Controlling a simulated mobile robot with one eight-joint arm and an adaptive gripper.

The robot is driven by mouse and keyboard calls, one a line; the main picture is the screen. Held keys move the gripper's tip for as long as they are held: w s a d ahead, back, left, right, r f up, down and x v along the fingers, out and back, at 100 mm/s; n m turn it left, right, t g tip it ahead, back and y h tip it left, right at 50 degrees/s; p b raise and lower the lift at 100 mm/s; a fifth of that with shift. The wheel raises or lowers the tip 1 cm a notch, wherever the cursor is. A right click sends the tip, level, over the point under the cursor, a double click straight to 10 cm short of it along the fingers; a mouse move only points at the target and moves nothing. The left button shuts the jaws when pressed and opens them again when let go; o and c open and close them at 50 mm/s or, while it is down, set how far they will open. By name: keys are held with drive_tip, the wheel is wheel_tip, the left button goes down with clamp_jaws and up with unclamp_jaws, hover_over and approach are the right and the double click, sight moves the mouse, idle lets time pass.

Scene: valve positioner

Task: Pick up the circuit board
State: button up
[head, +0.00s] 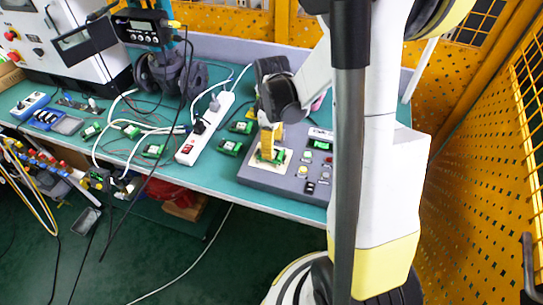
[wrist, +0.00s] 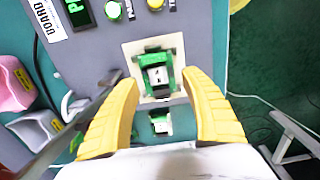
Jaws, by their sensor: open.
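A green circuit board with a white and black part in its middle (wrist: 157,74) sits on a cream square pad (wrist: 133,52) on the grey panel. In the head view the board (head: 279,155) shows partly behind my fingers. My gripper (wrist: 163,82) is open, its two yellow fingers on either side of the board's near end; I cannot tell whether they touch it. In the head view my gripper (head: 266,152) points down over the pad. A second small green board (wrist: 160,121) lies between my fingers, nearer the wrist, off the panel.
The grey panel (head: 262,179) carries buttons and a green display (wrist: 75,12). A white power strip (head: 206,128) and several other green boards (head: 229,147) lie to its left. Pink (wrist: 12,84) and grey (wrist: 35,128) objects stand left in the wrist view.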

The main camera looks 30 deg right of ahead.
drive_tip(key=f+b, duration=0.1)
drive_tip(key=f, duration=0.2)
drive_tip(key=f+b, duration=0.1)
drive_tip(key=f, duration=0.1)
drive_tip(key=shift+w+f+b, duration=0.15)
drive_tip(key=shift+w+b, duration=0.2)
drive_tip(key=c, duration=0.9)
